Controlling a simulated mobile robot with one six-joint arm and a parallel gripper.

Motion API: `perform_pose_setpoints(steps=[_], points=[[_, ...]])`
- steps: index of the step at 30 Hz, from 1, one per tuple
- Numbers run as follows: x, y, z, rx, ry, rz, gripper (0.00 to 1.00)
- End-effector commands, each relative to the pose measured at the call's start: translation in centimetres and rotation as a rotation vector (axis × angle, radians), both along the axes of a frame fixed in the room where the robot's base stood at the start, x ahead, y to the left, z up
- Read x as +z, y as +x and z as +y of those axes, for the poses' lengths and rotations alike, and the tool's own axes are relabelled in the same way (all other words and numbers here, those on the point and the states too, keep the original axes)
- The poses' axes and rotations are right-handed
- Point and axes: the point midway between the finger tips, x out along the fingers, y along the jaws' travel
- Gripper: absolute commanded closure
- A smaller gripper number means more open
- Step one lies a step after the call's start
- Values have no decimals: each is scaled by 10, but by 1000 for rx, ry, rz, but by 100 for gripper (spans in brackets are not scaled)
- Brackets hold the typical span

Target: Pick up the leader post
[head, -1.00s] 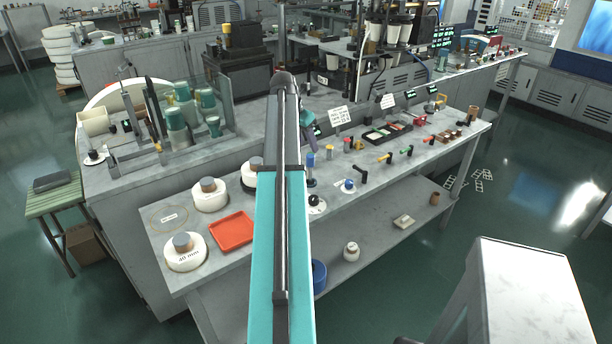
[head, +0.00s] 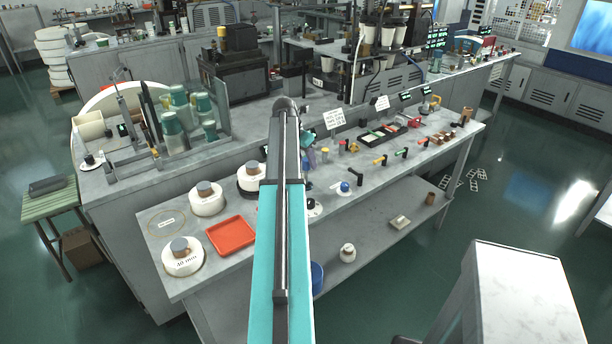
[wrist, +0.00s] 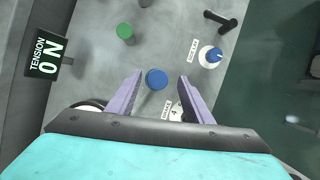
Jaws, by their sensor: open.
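A post with a round blue top (wrist: 157,79), which I take to be the leader post, stands on the grey bench. In the wrist view I see it nearly from above, so its height is hard to judge. My gripper (wrist: 160,84) is open, with its two purple fingers on either side of the blue top and a gap to each. In the head view my arm covers much of this spot, and only a bit of my purple gripper (head: 309,157) shows beside it.
A green-topped post (wrist: 124,31), a black handle (wrist: 220,20) and a white disc with a blue knob (wrist: 210,55) stand nearby. A red tray (head: 231,235) and white spools (head: 183,257) are at the bench's left.

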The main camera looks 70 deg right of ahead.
Motion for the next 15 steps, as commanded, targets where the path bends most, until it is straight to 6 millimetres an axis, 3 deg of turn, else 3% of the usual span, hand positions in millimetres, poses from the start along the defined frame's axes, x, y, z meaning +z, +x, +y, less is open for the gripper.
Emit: perform_pose_setpoints(steps=[15], points=[[-10, -1, -3, 1, 0, 0, 54]])
